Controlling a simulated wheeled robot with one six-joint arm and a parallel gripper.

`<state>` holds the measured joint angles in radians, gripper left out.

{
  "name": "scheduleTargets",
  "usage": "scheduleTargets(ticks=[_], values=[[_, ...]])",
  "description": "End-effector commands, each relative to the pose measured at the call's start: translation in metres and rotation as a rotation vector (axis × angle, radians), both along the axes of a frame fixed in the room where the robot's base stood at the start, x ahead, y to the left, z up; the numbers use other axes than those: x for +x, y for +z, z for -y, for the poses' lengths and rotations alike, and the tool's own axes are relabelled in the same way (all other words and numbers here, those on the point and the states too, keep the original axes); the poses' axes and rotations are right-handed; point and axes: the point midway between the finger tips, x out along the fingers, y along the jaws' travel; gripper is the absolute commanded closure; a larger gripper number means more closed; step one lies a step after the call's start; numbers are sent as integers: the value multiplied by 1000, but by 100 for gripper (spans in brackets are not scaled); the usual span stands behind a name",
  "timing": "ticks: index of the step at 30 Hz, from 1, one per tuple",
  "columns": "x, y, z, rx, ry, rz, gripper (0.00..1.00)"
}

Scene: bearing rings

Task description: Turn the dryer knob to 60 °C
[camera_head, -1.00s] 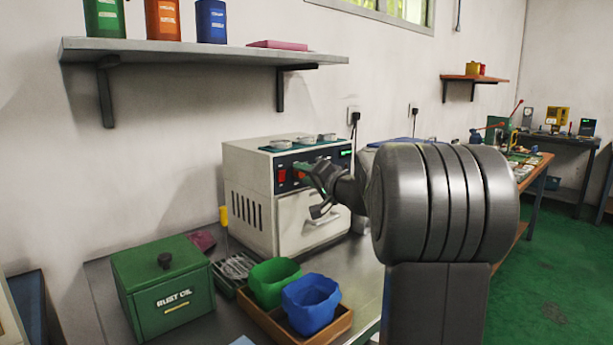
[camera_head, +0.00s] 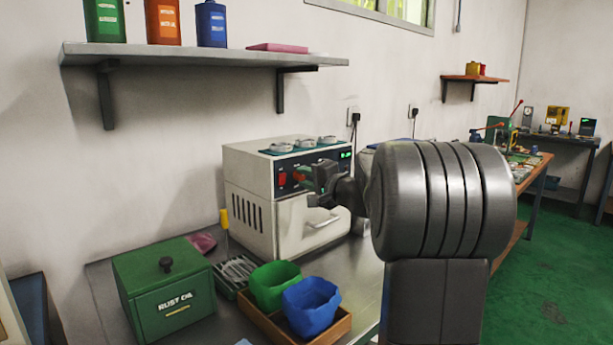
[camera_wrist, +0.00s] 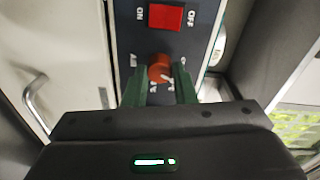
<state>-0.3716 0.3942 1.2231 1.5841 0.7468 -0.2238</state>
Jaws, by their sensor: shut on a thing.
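The dryer (camera_head: 250,205) is a cream box with a dark control panel, standing against the wall on the metal bench. Its orange-red knob (camera_wrist: 160,68) shows in the wrist view between the two green fingers of my gripper (camera_wrist: 162,78), which are shut on it. A white pointer mark shows on the knob's lower right; the scale marks around it are too small to read. In the head view my gripper (camera_head: 305,178) is at the panel and partly covers the knob. A red switch (camera_wrist: 166,17) sits beside the knob. A green display (camera_head: 346,155) is lit; its digits are unreadable.
The dryer door handle (camera_head: 322,222) sticks out below the panel. Several metal rings (camera_head: 305,142) lie on a mat on the dryer's top. A green rust oil box (camera_head: 165,285), a green bin (camera_head: 274,284) and a blue bin (camera_head: 311,305) stand in front. A shelf (camera_head: 200,55) hangs above.

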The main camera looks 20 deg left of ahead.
Motion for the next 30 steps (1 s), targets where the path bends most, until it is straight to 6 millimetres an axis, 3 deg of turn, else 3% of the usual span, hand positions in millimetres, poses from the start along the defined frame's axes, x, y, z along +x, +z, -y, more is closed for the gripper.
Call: scheduleTargets(ticks=[15, 30], values=[[0, 1, 0, 164, 0, -403, 98], [1, -1, 0, 229, 0, -556, 98]])
